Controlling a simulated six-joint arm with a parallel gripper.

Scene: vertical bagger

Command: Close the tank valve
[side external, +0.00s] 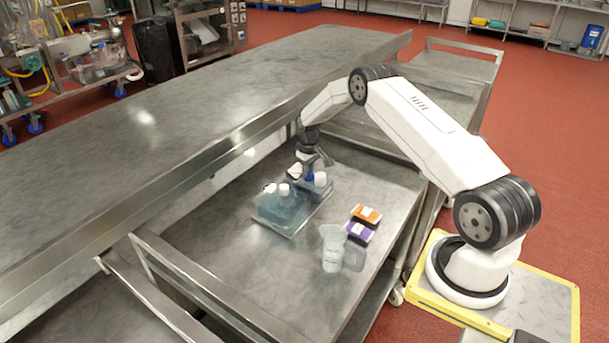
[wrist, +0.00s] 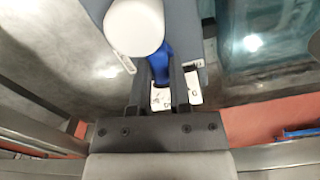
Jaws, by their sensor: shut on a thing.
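The tank appears as a clear teal-tinted box (side external: 283,208) with white caps, standing on the metal cart in the side external view. A small blue part, seemingly the valve handle (side external: 309,176), shows at its back edge. My gripper (side external: 308,160) reaches down onto that spot from behind. In the wrist view my gripper (wrist: 159,72) is shut on the blue handle (wrist: 153,62), which sits between its two dark fingers. A white round cap (wrist: 135,27) hides the upper part of the handle. A white lettered label (wrist: 162,98) shows partly behind the fingers. The handle's exact angle is unclear.
An orange box (side external: 367,214), a purple box (side external: 359,232) and a clear beaker (side external: 332,250) stand right of the tank. A long raised metal table (side external: 200,110) runs along the cart's left side. The cart's front left surface is clear.

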